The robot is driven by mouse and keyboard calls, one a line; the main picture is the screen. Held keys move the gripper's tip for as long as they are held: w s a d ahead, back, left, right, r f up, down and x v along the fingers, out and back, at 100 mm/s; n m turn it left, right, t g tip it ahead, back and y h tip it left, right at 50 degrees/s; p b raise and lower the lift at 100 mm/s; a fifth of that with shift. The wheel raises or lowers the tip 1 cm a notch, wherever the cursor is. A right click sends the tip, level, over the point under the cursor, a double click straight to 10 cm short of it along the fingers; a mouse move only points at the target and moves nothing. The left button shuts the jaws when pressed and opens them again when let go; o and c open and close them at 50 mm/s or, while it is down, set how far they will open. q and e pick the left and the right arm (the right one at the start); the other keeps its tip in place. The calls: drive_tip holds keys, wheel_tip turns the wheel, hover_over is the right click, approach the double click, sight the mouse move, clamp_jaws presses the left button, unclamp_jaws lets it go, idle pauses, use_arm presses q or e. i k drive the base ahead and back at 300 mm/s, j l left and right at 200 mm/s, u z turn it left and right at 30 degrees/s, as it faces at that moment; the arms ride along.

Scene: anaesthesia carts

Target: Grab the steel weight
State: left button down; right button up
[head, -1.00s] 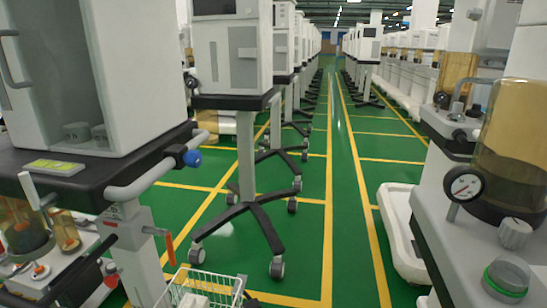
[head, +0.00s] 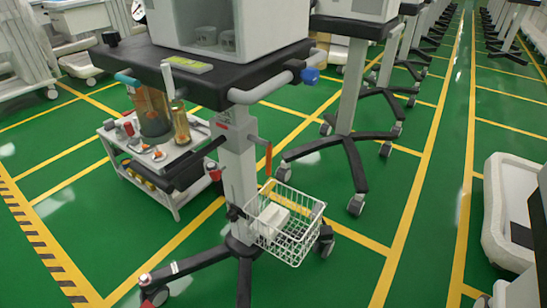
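I cannot make out a thing that is surely the steel weight. Two small grey cylindrical objects stand side by side inside the white cabinet of the nearest cart, the left one (head: 206,37) and the right one (head: 228,40); they are too small to tell what they are. The cabinet (head: 276,28) rests on the cart's dark top (head: 225,84). Neither of my grippers shows in the head view.
A white wire basket (head: 290,232) with a pale box hangs on the cart's post. A low white trolley (head: 172,185) with amber vessels stands left of the post. Cart legs spread over the floor. A green aisle (head: 425,225) lies free at right.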

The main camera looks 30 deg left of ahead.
sight(121, 132)
drive_tip(key=u, duration=1.9)
drive_tip(key=j, duration=1.15)
drive_tip(key=i+j, duration=0.15)
drive_tip(key=j, duration=0.15)
drive_tip(key=i+j+z, duration=0.15)
drive_tip(key=j, duration=0.2)
drive_tip(key=i+j, duration=0.1)
drive_tip(key=j, duration=0.25)
drive_tip(key=i+j+z, duration=0.15)
drive_tip(key=j, duration=0.5)
drive_tip(key=i+j+z, duration=0.4)
drive_tip(key=i+j, duration=0.95)
drive_tip(key=j, duration=0.1)
